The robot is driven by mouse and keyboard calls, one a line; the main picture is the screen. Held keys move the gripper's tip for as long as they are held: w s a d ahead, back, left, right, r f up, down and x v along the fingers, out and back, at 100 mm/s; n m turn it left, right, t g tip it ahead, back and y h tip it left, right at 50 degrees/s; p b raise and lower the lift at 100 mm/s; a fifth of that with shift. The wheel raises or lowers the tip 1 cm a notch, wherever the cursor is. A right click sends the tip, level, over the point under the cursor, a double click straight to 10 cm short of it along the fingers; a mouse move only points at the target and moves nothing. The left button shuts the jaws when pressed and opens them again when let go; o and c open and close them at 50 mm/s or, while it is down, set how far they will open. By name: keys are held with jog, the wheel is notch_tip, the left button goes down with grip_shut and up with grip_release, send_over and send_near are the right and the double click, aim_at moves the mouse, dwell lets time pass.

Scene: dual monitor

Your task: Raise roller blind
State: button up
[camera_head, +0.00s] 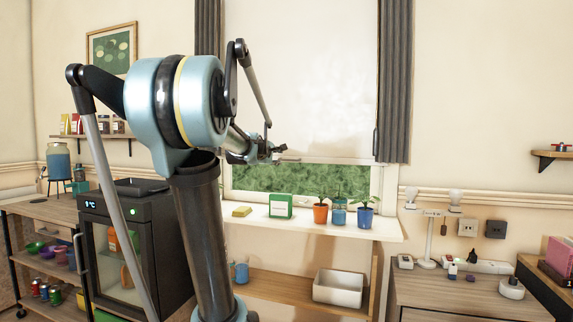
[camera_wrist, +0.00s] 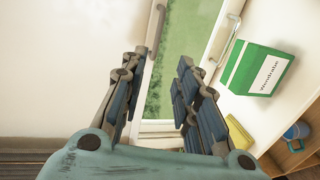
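The roller blind (camera_head: 317,75) is a pale white sheet covering most of the window. Its straight lower edge hangs a little above the sill, with greenery showing beneath. My gripper (camera_head: 272,150) is near the lower left part of the blind. In the wrist view, the blind (camera_wrist: 70,50) fills the left side, and a small grey pull or handle (camera_wrist: 156,25) is at its edge. My gripper (camera_wrist: 162,58) is open there, its two fingers apart with nothing held between them. The blind's edge runs close to the left finger; whether they touch cannot be told.
The white sill (camera_head: 300,222) holds a green box (camera_head: 281,206), a yellow sponge (camera_head: 242,211) and several potted plants (camera_head: 320,213). Grey curtains (camera_head: 395,80) flank the window. A black appliance (camera_head: 135,240) stands left, a wooden desk (camera_head: 450,288) right. A white window handle (camera_wrist: 234,62) shows beside the fingers.

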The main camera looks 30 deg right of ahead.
aim_at(287, 160)
jog(key=x, duration=1.7)
jog(key=shift+w+d, duration=0.15)
jog(key=shift+w, duration=0.15)
jog(key=shift+r, duration=0.1)
grip_shut()
